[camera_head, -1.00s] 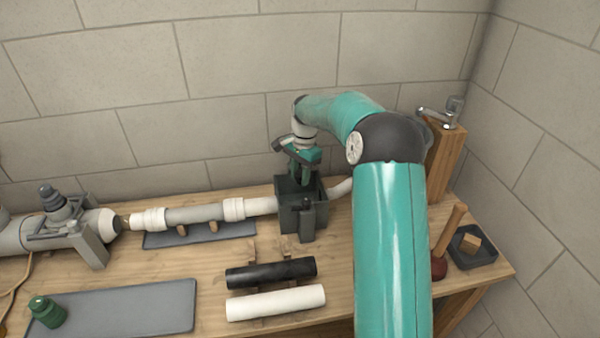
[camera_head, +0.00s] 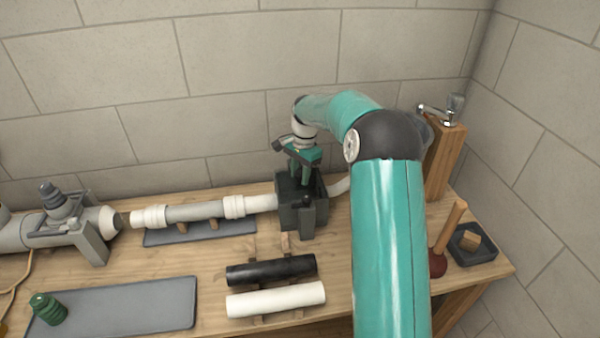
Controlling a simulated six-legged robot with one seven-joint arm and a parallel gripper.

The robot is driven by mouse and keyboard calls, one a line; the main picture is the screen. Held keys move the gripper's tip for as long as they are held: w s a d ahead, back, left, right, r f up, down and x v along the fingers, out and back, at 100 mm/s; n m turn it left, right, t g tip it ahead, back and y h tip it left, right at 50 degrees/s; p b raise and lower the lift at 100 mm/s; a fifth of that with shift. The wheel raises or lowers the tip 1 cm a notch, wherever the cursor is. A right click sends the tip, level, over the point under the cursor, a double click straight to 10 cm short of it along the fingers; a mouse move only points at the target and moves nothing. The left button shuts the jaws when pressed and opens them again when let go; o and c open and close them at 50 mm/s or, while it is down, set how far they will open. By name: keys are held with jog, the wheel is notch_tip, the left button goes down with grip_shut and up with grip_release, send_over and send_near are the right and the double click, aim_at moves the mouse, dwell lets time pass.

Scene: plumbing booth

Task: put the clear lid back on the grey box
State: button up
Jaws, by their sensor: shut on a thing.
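The grey box (camera_head: 288,217) is a dark, open-topped box near the back of the bench, right of the white pipe. My gripper (camera_head: 300,184) reaches down from above, with its fingers at or just inside the box's top opening. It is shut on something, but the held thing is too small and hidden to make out. I cannot pick out the clear lid in this view; whether it is what I hold cannot be told.
A white and grey pipe (camera_head: 195,212) meets the box from the left. Black (camera_head: 270,270) and white (camera_head: 275,299) pipe lengths lie in front. A grey mat (camera_head: 125,306) with a green fitting (camera_head: 47,309) lies front left. A plunger (camera_head: 448,238) and dark tray (camera_head: 473,253) stand right.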

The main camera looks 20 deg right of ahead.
jog(key=o, duration=1.2)
jog(key=r, duration=0.4)
jog(key=d+r, duration=0.1)
jog(key=r, duration=0.8)
jog(key=shift+w+d+r, duration=0.3)
jog(key=shift+r, duration=0.05)
jog(key=shift+s, duration=0.1)
